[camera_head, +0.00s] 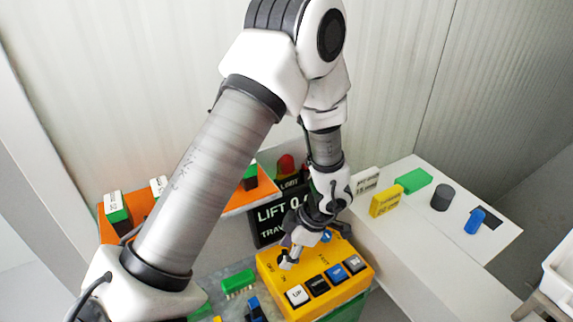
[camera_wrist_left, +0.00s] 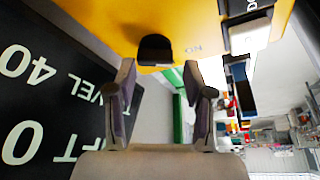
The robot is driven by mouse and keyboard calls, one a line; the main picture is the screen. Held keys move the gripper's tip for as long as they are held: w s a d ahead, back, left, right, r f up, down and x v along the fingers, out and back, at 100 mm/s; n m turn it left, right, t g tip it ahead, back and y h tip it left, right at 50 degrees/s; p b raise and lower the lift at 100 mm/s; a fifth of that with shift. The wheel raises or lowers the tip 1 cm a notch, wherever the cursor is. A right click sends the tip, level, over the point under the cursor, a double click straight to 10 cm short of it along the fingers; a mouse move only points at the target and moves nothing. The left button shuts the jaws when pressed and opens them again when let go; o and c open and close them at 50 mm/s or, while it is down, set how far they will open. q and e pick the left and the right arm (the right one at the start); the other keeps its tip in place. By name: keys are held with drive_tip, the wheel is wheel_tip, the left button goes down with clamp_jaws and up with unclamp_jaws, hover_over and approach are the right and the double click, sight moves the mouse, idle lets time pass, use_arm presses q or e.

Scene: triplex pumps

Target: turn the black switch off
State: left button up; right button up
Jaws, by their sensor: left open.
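The black switch (camera_wrist_left: 155,48) is a dark rounded knob on the yellow control box (camera_wrist_left: 100,18), with an ON label beside it in the left wrist view. My left gripper (camera_wrist_left: 161,78) is open, its two fingertips spread on either side of the switch and just short of it in the picture. Nothing is between the fingers. In the head view my left gripper (camera_head: 289,257) is over the upper left part of the yellow box (camera_head: 325,299) and hides most of the switch area. I cannot tell whether the fingers touch the switch. My right gripper is not in view.
The box front carries a white UP button (camera_head: 297,295), a blue button (camera_head: 337,273) and black ones. A black LIFT sign (camera_head: 268,232) stands behind. A green block (camera_head: 238,282) lies left.

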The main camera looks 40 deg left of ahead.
use_arm(q)
drive_tip(key=shift+w+a+f, duration=0.15)
drive_tip(key=shift+a+f, duration=0.15)
drive_tip(key=shift+f, duration=0.2)
drive_tip(key=shift+w+a+f, duration=0.1)
drive_tip(key=shift+a+f, duration=0.15)
drive_tip(key=shift+f, duration=0.2)
drive_tip(key=shift+s+d+r, duration=0.1)
drive_tip(key=shift+d, duration=0.05)
drive_tip(key=shift+s+d+r, duration=0.1)
drive_tip(key=shift+r, duration=0.05)
drive_tip(key=c, duration=0.9)
drive_tip(key=shift+o, duration=0.2)
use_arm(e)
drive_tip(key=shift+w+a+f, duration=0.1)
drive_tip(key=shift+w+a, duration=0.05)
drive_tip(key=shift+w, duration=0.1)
